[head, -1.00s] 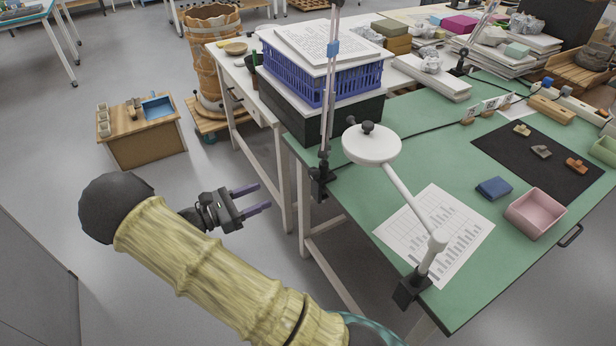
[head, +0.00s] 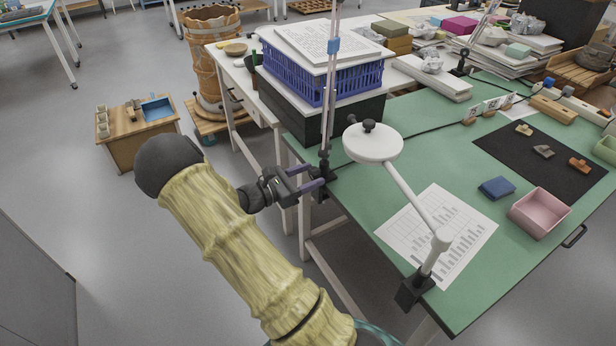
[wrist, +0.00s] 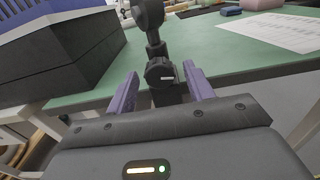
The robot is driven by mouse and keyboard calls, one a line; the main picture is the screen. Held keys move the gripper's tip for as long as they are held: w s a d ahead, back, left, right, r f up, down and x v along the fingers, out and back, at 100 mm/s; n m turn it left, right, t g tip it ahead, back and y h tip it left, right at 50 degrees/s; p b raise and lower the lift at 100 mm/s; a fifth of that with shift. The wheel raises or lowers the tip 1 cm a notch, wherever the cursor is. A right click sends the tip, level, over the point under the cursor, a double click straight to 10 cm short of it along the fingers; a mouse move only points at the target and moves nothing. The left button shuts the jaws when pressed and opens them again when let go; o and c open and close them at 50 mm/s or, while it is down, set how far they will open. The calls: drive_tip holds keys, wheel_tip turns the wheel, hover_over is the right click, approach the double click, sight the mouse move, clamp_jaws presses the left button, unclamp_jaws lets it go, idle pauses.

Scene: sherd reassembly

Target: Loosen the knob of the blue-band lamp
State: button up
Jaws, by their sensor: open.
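The blue-band lamp (head: 333,46) stands clamped at the left edge of the green table (head: 360,200), its thin arm rising with a blue band near the top. In the wrist view its dark knob (wrist: 160,72), with a small pale mark, sits below a black joint (wrist: 150,14). My gripper (head: 318,177) is at the lamp's clamp, and its purple fingers are open. In the wrist view the fingers (wrist: 162,75) stand left and right of the knob, with gaps on both sides. How deep the knob lies between them is hard to tell. The head view hides it behind the fingers.
A second lamp with a white round head (head: 373,142) is clamped at the front corner. A dark box (head: 340,115) with a blue crate (head: 345,78) stands close behind the clamp. A printed sheet (head: 450,225) and pink tray (head: 540,213) lie on the table.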

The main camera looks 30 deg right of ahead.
drive_tip(key=shift+c, duration=0.4)
drive_tip(key=c, duration=0.9)
drive_tip(key=shift+r+p, duration=0.15)
drive_tip(key=shift+p, duration=0.45)
drive_tip(key=shift+r+n+p, duration=0.15)
drive_tip(key=shift+n+p, duration=0.55)
drive_tip(key=shift+p, duration=0.25)
drive_tip(key=shift+n+p, duration=0.5)
drive_tip(key=shift+p, duration=0.45)
drive_tip(key=shift+f+n+p, duration=0.25)
drive_tip(key=shift+n+p, duration=0.1)
drive_tip(key=shift+n, duration=0.05)
